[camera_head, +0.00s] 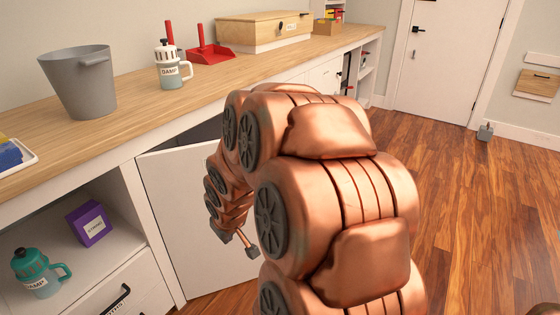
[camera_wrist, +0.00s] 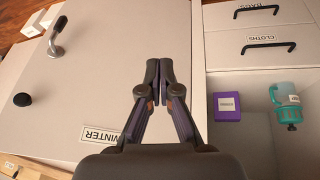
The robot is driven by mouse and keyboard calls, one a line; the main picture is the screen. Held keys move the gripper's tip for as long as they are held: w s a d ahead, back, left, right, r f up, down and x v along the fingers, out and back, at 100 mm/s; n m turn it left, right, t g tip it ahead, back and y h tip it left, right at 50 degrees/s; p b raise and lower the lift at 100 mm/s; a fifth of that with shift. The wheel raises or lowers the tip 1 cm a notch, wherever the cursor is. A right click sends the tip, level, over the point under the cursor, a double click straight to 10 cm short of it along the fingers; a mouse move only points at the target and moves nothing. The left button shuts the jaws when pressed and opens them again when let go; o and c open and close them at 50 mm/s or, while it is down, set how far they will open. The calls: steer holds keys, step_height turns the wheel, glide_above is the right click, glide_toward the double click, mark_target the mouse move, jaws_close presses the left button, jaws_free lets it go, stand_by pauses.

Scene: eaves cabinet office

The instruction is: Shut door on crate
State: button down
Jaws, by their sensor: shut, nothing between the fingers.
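The white cabinet door (camera_head: 185,220) stands open under the counter, swung out from a dark opening whose inside is mostly hidden. In the wrist view a pale door panel (camera_wrist: 105,60) carries a metal handle (camera_wrist: 57,38), a black knob (camera_wrist: 22,99) and a label reading WINTER (camera_wrist: 98,133). My gripper (camera_wrist: 161,75) is shut and empty, its fingertips together in front of this panel near its right edge. I cannot tell whether they touch it. In the head view my arm hides part of the door and most of the gripper. I cannot make out a crate.
Left of the door, an open shelf holds a purple box (camera_head: 90,224) and a teal bottle (camera_head: 40,271), with drawers (camera_head: 125,297) below. On the counter stand a grey bucket (camera_head: 78,84), a white bottle (camera_head: 170,67) and a red dustpan (camera_head: 208,49).

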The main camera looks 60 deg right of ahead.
steer(key=w+d+f+m+t+h+b, duration=0.25)
steer(key=d+t, duration=0.35)
steer(key=d, duration=1.1)
steer(key=s+d+r+m+t+h+b, duration=0.1)
steer(key=s+d+r+t+h, duration=0.15)
steer(key=d, duration=0.25)
steer(key=s+d+r+m+t+h+b, duration=0.1)
steer(key=s+d+r+t+h, duration=0.1)
steer(key=s+d+r+h, duration=0.3)
steer(key=shift+w+d+f+y+b, duration=0.15)
steer(key=shift+w+d+f+y, duration=0.25)
steer(key=shift+w+d, duration=1.35)
steer(key=shift+w+d+f+y+b, duration=0.25)
steer(key=shift+w+d, duration=0.75)
steer(key=shift+w, duration=1.5)
steer(key=shift+w+d+f+y+b, duration=0.1)
steer(key=shift+w+d+f+y, duration=0.35)
steer(key=shift+w+d, duration=1.3)
steer(key=shift+w+a+r, duration=0.1)
steer(key=shift+w+a, duration=0.25)
steer(key=shift+w+t, duration=0.15)
steer(key=shift+t, duration=0.1)
